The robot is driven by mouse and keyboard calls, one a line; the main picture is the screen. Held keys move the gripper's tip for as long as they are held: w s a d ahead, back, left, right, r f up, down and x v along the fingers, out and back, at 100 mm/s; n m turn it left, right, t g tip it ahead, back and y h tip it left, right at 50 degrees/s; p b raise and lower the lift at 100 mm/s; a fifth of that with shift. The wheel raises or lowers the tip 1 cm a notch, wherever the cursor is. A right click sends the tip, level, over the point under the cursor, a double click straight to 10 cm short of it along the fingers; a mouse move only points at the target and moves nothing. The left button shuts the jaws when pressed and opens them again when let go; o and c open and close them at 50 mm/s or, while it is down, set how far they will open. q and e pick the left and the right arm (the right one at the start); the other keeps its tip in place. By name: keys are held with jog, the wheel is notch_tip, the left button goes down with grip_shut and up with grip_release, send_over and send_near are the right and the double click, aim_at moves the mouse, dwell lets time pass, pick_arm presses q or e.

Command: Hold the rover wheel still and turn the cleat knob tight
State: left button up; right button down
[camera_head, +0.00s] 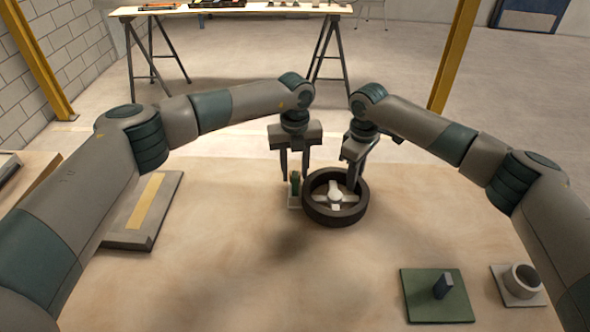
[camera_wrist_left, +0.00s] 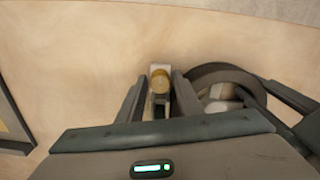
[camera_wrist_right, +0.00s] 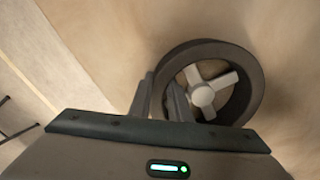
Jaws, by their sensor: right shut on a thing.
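The dark rover wheel (camera_head: 335,217) lies flat on the sandbed, with pale spokes and hub. My right gripper (camera_head: 353,182) is shut on the wheel's rim, one finger inside and one outside. The cleat knob (camera_wrist_left: 161,83), brass-coloured from above, stands on a small pale block left of the wheel, with a green part below it. My left gripper (camera_head: 295,172) points down over it with its fingers apart on both sides of the knob. In the left wrist view, gaps show between the knob and the fingers.
A green plate with a dark upright block (camera_head: 420,303) and a pale block with a ring (camera_head: 522,280) lie at the front right. A grey board with a yellow strip (camera_head: 130,240) lies at left. The front middle is clear.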

pick_arm(q)
jog(key=c, duration=0.8)
jog(key=shift+o, duration=0.2)
jog(key=shift+m, duration=0.3)
jog(key=m, duration=0.9)
jog(key=shift+m, duration=0.4)
jog(key=o, duration=0.8)
jog(key=shift+c, duration=0.2)
